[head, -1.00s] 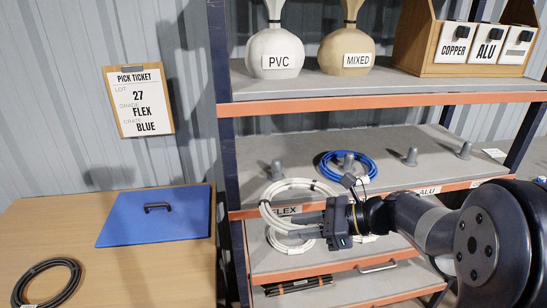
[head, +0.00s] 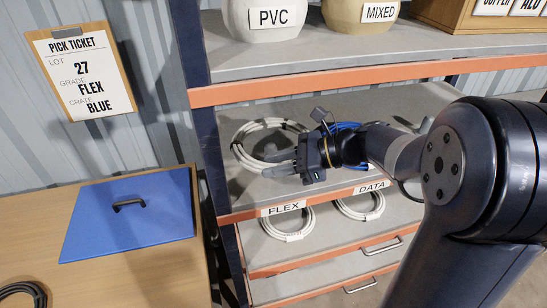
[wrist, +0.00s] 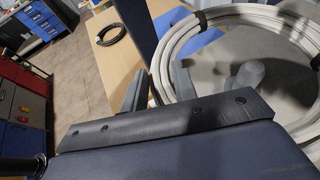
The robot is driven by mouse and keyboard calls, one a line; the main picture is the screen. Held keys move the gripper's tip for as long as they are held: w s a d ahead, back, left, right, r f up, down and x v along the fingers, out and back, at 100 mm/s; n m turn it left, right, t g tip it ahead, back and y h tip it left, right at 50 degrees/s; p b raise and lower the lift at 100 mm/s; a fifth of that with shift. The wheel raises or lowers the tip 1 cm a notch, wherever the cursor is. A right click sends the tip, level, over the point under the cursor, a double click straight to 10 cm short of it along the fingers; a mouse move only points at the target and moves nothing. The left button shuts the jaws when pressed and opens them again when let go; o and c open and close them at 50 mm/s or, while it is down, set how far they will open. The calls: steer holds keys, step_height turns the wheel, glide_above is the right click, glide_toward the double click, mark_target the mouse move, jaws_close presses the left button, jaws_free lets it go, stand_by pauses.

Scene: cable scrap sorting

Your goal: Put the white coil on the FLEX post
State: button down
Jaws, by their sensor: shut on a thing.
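The white coil (head: 246,134) is held above or at the middle shelf, at its left end, behind the FLEX label (head: 283,208). My gripper (head: 279,164) is shut on the near edge of the coil. In the wrist view the coil (wrist: 211,16) passes between the fingers (wrist: 160,85). A grey post (wrist: 250,74) shows through the coil's ring in that view; by its place it looks like the FLEX post. I cannot tell whether the coil is around the post or still above its tip.
A blue coil (head: 345,127) lies right of my gripper, partly hidden by it, behind the DATA label (head: 372,187). More white coils (head: 290,236) lie on the shelf below. A blue lid (head: 150,225) lies on the left table.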

steer(key=shift+f+b, duration=2.95)
steer(key=shift+d+r+p, duration=0.1)
steer(key=shift+d+p, duration=0.05)
steer(key=shift+p, duration=0.25)
steer(key=shift+f, duration=0.65)
steer(key=c, duration=1.1)
jaws_free()
steer(key=shift+o, duration=0.2)
step_height(320, 180, up, 7)
steer(key=p, duration=0.6)
steer(key=shift+p, duration=0.4)
steer(key=shift+f, duration=0.15)
